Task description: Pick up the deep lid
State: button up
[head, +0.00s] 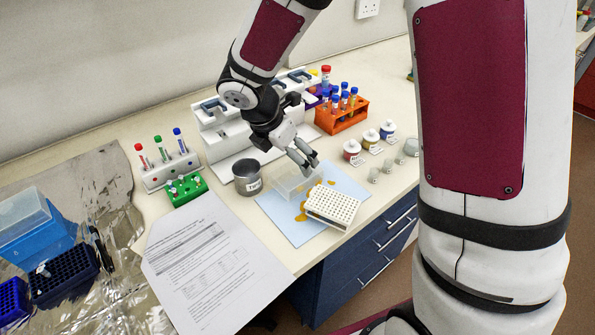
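A clear, see-through deep lid (290,186) sits on a light blue mat, just left of a white tube rack. My gripper (312,165) is above the lid's back right side, fingers pointing down and to the right. Its two fingers look parted, with a narrow gap between them. I cannot tell whether the fingertips touch the lid. Another translucent lid (24,217) covers a blue box at the far left, well away from my gripper.
The white rack (333,206) lies close to the lid on the blue mat (287,222), with orange spots around. A grey tin (247,178) stands left of the lid. An orange tube rack (341,116) and small jars are behind and right. A printed sheet (215,262) lies in front.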

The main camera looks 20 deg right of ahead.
aim_at(295, 167)
jog(key=shift+a+x, duration=0.15)
jog(key=shift+x, duration=1.7)
jog(key=shift+a+x, duration=0.1)
jog(key=shift+x, duration=1.75)
jog(key=shift+w, duration=0.15)
jog(key=c, duration=1)
